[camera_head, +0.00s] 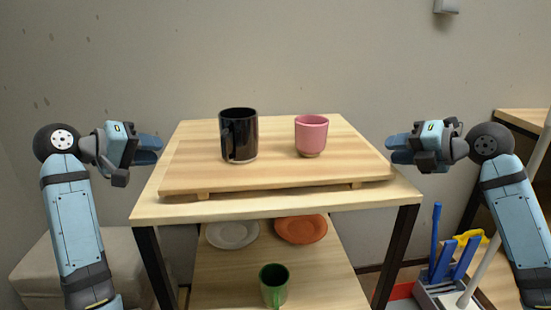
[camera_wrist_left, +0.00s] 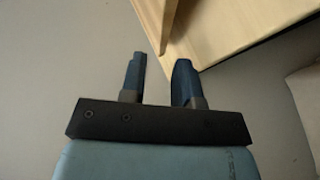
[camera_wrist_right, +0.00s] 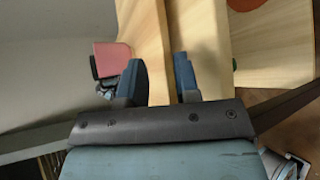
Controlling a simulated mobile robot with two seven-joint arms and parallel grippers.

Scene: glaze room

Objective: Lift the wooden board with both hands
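The wooden board (camera_head: 190,160) lies on small feet on top of a wooden table. A black mug (camera_head: 239,136) stands on its left part and a pink cup (camera_head: 311,136) on its right part. My left gripper (camera_head: 158,148) is open beside the board's left edge; its two fingers (camera_wrist_left: 158,80) are apart with nothing between them in the left wrist view.
The table top (camera_head: 290,204) shows as a strip in front of the board. A lower shelf holds a white plate (camera_head: 232,234), an orange plate (camera_head: 301,229) and a green mug (camera_head: 273,285). A grey stool (camera_head: 125,265) stands left; a caddy with blue tools (camera_head: 447,275) stands right.

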